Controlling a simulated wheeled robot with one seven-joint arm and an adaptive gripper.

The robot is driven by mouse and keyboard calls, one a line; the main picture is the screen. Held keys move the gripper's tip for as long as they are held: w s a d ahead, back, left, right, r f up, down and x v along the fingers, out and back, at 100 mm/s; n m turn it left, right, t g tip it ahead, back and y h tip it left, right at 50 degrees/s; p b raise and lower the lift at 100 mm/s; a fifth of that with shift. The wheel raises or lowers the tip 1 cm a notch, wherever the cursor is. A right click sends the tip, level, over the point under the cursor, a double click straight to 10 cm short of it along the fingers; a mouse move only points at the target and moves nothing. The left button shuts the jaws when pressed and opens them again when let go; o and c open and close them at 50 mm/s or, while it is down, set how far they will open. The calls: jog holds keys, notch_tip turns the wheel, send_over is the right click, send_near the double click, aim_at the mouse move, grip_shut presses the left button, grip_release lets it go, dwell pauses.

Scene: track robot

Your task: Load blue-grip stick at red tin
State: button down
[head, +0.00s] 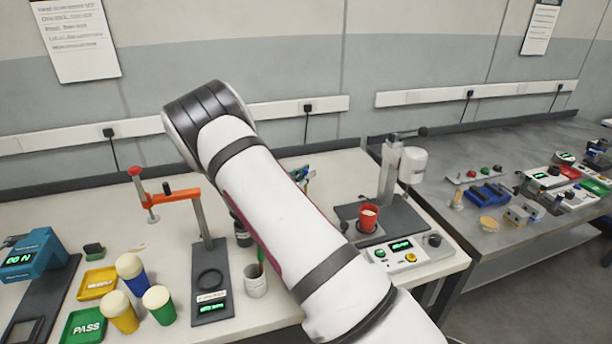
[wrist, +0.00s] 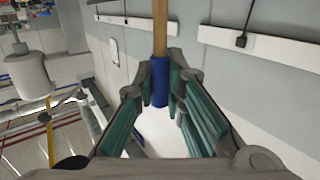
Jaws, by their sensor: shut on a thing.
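The blue-grip stick (wrist: 159,85) is between the fingers of my gripper (wrist: 155,100) in the wrist view. Its blue grip is clamped, and its wooden shaft runs up out of the top of the picture. In the head view my arm hides most of the gripper; only a small teal and dark part shows at its right edge. The red tin (head: 368,217) sits upright on the dark base of a bench device with a column, right of my arm, and has pale contents. The tin is not recognisable in the wrist view.
A white cup (head: 255,281) with a green stick stands left of my arm, beside an orange-armed stand (head: 207,215). Several coloured cups, a yellow tray (head: 97,283) and a green PASS tray (head: 84,325) lie farther left. A control box (head: 410,252) is in front of the tin.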

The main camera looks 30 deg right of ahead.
jog(key=shift+f, duration=0.15)
jog(key=shift+r+p, duration=0.7)
jog(key=shift+r, duration=2.9)
